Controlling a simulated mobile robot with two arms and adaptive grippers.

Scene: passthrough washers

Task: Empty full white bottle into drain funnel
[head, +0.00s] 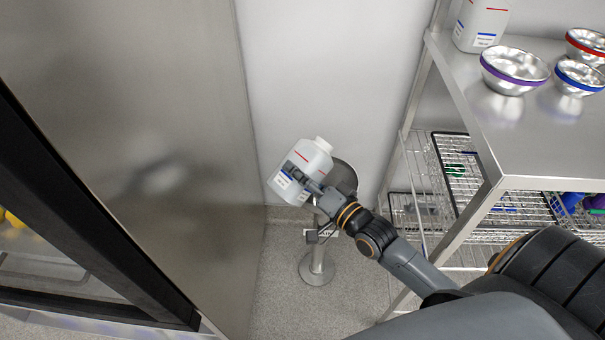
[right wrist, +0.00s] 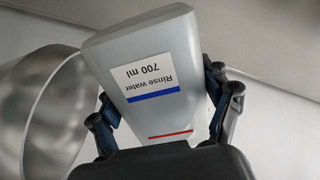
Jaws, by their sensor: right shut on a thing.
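A white bottle (head: 302,172) with a blue-striped label and a red line is held in my right gripper (head: 309,183). The bottle is tilted, its neck up and to the right in the head view. In the right wrist view the bottle (right wrist: 153,68) has a label reading "Rinse water 700 ml", and the fingers (right wrist: 165,110) close on its sides. The metal drain funnel (head: 344,178) stands behind and to the right of the bottle, partly hidden by it and my arm. In the right wrist view the funnel (right wrist: 42,110) is at the left. My left gripper is not in view.
A steel table (head: 500,128) at the right holds another white bottle (head: 482,22) and several metal bowls (head: 515,70). Wire shelves (head: 428,205) lie below it. A large steel panel (head: 140,120) stands at the left. The funnel's round foot (head: 317,268) rests on the floor.

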